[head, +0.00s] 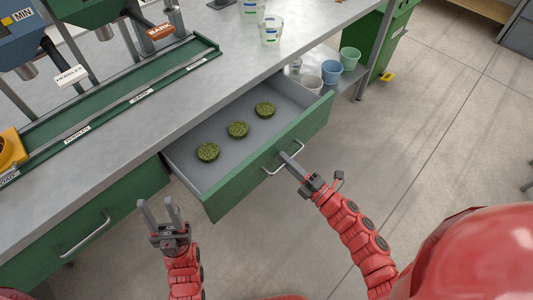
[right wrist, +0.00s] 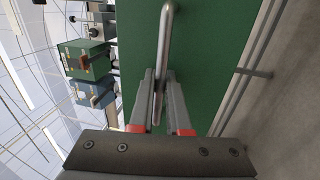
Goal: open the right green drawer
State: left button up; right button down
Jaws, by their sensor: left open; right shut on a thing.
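The right green drawer (head: 268,170) stands pulled out from under the grey bench top. Three round mossy green discs (head: 238,130) lie on its grey floor. My right gripper (head: 285,157) is shut on the drawer's metal bar handle (head: 270,168). In the right wrist view the handle (right wrist: 165,45) runs between the fingers against the green front. My left gripper (head: 162,208) is open and empty, below the bench edge and left of the open drawer. A second green drawer (head: 120,205) at the left, with its own bar handle (head: 85,235), is shut.
Cups (head: 350,57) stand on a lower shelf behind the open drawer's far end. The bench top (head: 150,115) carries a green rail, hoppers (head: 85,15) and clear cups (head: 271,30). A green bin (head: 385,40) stands behind. The floor (head: 430,130) at the right is clear.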

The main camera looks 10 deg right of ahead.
jog(key=r+v, duration=0.1)
jog(key=v, duration=0.7)
jog(key=shift+r+p, duration=0.2)
jog(key=shift+p, duration=0.2)
jog(key=c, duration=1.2)
grip_release()
jog(key=shift+d, duration=0.1)
jog(key=b+v, duration=0.1)
jog(key=v, duration=1.6)
jog(key=shift+s+d, duration=0.15)
jog(key=shift+s, duration=0.05)
jog(key=shift+r, duration=0.15)
